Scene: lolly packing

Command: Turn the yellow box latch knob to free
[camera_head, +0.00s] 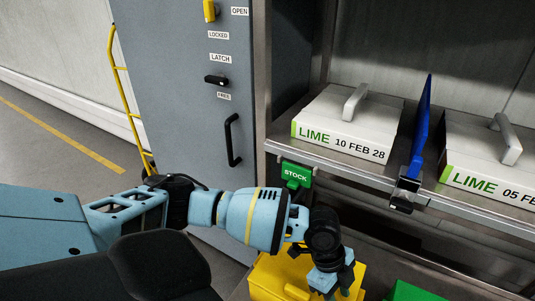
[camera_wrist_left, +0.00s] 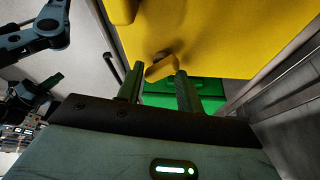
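The yellow box (camera_head: 262,276) stands low in front of the shelf in the head view, partly hidden by my left arm. It fills the top of the left wrist view (camera_wrist_left: 220,35). Its latch knob, a small yellow-brown bar (camera_wrist_left: 160,67), shows tilted at the fingertips there. My left gripper (camera_head: 336,284) is at the box; in the left wrist view its two dark fingers (camera_wrist_left: 157,82) are apart, with the knob at their tips. I cannot tell whether they touch it. The knob is not clear in the head view. My right gripper is not seen.
A green box (camera_head: 408,291) stands right of the yellow one. The shelf (camera_head: 345,167) above holds white LIME boxes (camera_head: 340,108) and a blue divider (camera_head: 421,125). A grey cabinet (camera_head: 185,120) with a black knob (camera_head: 216,79) and handle (camera_head: 232,140) stands left.

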